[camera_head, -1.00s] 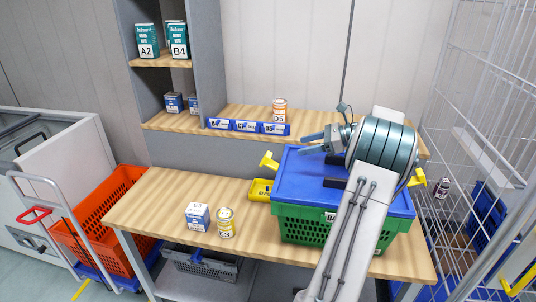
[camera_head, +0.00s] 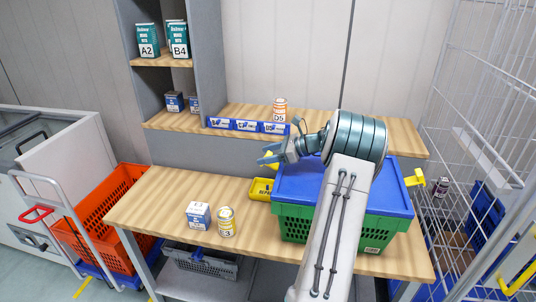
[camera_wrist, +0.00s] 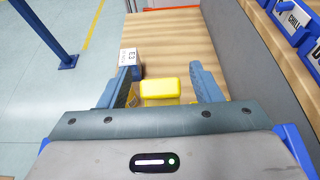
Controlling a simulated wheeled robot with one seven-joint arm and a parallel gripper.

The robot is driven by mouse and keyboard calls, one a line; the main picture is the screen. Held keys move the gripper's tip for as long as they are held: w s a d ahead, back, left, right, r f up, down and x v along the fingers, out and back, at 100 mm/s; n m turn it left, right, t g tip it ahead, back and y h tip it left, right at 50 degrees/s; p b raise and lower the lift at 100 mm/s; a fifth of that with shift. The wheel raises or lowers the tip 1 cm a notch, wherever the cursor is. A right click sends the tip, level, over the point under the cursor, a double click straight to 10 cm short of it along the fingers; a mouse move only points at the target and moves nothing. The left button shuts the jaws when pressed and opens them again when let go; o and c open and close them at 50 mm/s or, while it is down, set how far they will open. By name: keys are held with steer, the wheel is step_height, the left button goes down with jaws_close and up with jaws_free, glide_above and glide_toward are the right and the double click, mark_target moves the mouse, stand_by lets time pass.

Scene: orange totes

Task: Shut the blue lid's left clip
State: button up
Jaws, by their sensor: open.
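The green tote (camera_head: 297,228) stands on the wooden table with the blue lid (camera_head: 295,188) on top. The lid's yellow left clip (camera_head: 270,155) sticks out at its left end, partly hidden behind my gripper. My gripper (camera_head: 262,156) is open at the left clip. In the wrist view, the clip's yellow face (camera_wrist: 160,88) lies between the two spread fingers (camera_wrist: 161,70), with gaps on both sides. The yellow right clip (camera_head: 415,178) sticks out at the lid's right end. My arm hides the middle of the lid and tote.
A yellow tray (camera_head: 261,190) lies left of the tote. Blue bins (camera_head: 248,126) and an orange can (camera_head: 280,109) are on the rear shelf. A wire rack (camera_head: 480,130) stands at the right.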

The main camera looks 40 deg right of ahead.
steer(key=c, duration=1)
